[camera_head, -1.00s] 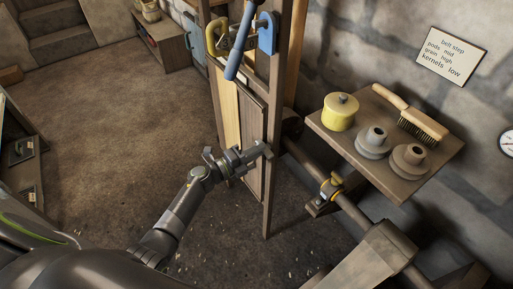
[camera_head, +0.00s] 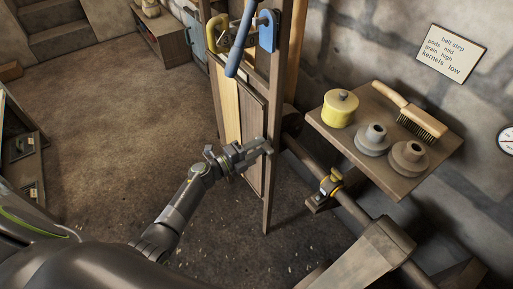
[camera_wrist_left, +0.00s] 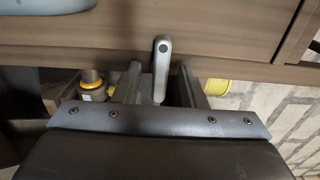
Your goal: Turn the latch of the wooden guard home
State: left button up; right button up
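The wooden guard (camera_head: 252,128) stands upright in a timber frame in the middle of the head view. Its brown board crosses the top of the left wrist view (camera_wrist_left: 225,32). The latch (camera_wrist_left: 161,55) is a small grey metal bar with a rounded end and a dark pivot, pointing down from the board in the wrist view. My left gripper (camera_head: 263,147) is at the guard's front post. In the wrist view its open fingers (camera_wrist_left: 160,82) stand on either side of the latch, with gaps visible. The latch is too small to make out in the head view. My right gripper is not in view.
A long blue handle (camera_head: 240,42) and a yellow bracket (camera_head: 218,32) are above the guard. A shaft (camera_head: 350,208) runs below. The floor at left is clear.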

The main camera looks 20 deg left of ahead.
pick_arm(q)
jog(key=b+v, duration=0.2)
jog(key=v, duration=1.5)
jog(key=shift+s+a, duration=0.15)
jog(key=s+a+f+n+g+y, duration=0.1)
jog(key=s+a+f+n+y, duration=0.25)
jog(key=f+n, duration=0.4)
jog(key=s+a+f+n+g+y, duration=0.1)
jog(key=s+a+f+n+y, duration=0.2)
jog(key=f, duration=0.7)
jog(key=s+a+f+n+g+y, duration=0.1)
jog(key=s+a+f+n+y, duration=0.1)
jog(key=s+f+n+y, duration=0.45)
jog(key=s+d+f+n+g, duration=0.2)
jog(key=s+f+n+g, duration=0.1)
jog(key=s+f, duration=0.3)
jog(key=s+d+f+n+g, duration=0.2)
jog(key=s+f, duration=0.4)
jog(key=s, duration=0.4)
jog(key=s+d+f+n+g+h, duration=0.1)
jog(key=s+d+f+n+g, duration=0.2)
jog(key=s, duration=0.6)
notch_tip(320, 180, down, 3)
jog(key=shift+n+g, duration=0.6)
jog(key=shift+g, duration=0.4)
